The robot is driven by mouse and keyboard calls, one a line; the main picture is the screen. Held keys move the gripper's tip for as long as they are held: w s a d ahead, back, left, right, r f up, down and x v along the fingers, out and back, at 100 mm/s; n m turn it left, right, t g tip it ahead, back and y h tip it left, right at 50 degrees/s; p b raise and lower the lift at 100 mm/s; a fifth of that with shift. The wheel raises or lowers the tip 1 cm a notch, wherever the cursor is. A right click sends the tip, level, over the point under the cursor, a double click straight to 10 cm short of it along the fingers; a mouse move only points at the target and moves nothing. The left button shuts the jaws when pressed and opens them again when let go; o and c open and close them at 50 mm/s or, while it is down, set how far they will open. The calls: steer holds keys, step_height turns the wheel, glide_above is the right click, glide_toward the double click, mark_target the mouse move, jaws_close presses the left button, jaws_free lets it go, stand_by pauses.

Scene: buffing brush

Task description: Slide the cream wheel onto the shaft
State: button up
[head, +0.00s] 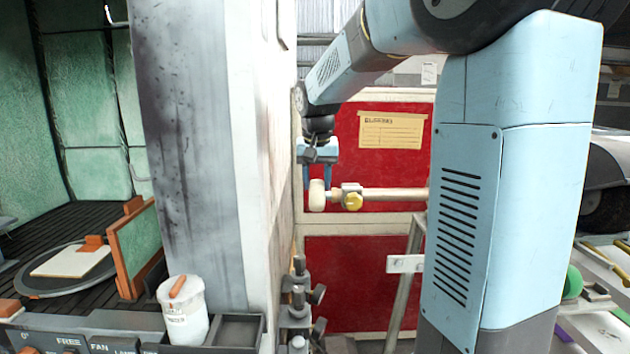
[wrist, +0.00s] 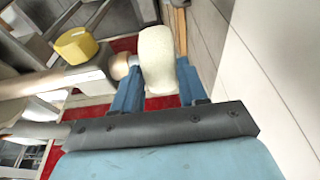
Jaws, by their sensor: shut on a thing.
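The cream wheel (wrist: 157,58) is between the two blue fingers of my gripper (wrist: 158,78) in the wrist view. In the head view the wheel (head: 316,197) shows small, held below my gripper (head: 318,181), which points down. The pale tan shaft (head: 393,194) runs level from the right. A metal collar with a yellow knob (head: 354,201) sits near its left end. The shaft's narrow end (wrist: 121,65) comes right up to the wheel's left side in the wrist view. I cannot tell whether it enters the wheel, as the bore is hidden.
A tall grey-white cabinet wall (head: 262,150) stands close left of my gripper. A red panel (head: 385,140) is behind the shaft. Dark metal fittings (head: 298,290) stand below. A white tub (head: 183,310) sits on the panel at front left.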

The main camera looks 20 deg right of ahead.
steer(key=shift+s+d, duration=0.3)
steer(key=shift+d, duration=0.5)
stand_by(0.8)
steer(key=o, duration=1.1)
steer(key=v, duration=1.4)
steer(key=s+f+n+t, duration=0.1)
steer(key=s+f, duration=0.4)
steer(key=s, duration=0.3)
steer(key=s+a+f+n+t, duration=0.1)
steer(key=s+f, duration=0.4)
steer(key=s, duration=0.3)
steer(key=s+a+f+n+y, duration=0.1)
steer(key=s+f, duration=0.5)
steer(key=s, duration=0.2)
steer(key=shift+a+n+t, duration=0.25)
steer(key=shift+n+t, duration=0.05)
steer(key=shift+t, duration=0.1)
